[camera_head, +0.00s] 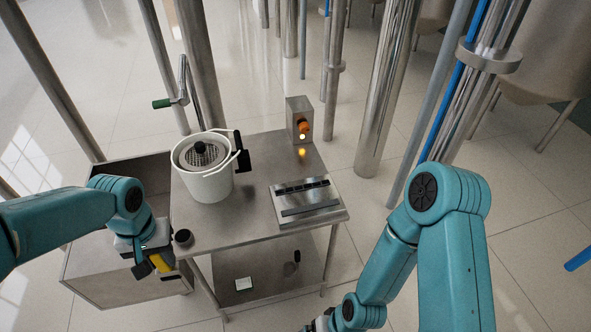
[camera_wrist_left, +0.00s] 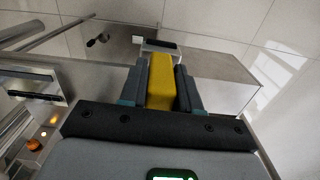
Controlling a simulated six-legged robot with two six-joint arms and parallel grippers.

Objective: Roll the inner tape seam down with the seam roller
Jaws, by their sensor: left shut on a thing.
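My left gripper (camera_head: 153,262) is shut on a yellow-handled tool, the seam roller (camera_head: 161,263), left of the steel table's near left corner. In the left wrist view, the yellow handle of the seam roller (camera_wrist_left: 161,80) sits between the two dark fingers; a pale frame with a dark bar shows beyond its far end. My right gripper (camera_head: 320,322) is only partly in view at the bottom edge, and its jaws cannot be made out. I cannot pick out the inner tape seam in either view.
The steel table (camera_head: 250,220) carries a white pot (camera_head: 212,185) with a basket inside, a flat slotted unit (camera_head: 305,200), a grey box with an orange knob (camera_head: 300,118) and a small black knob (camera_head: 183,237). An open metal bin (camera_head: 120,290) stands left. Steel columns rise behind.

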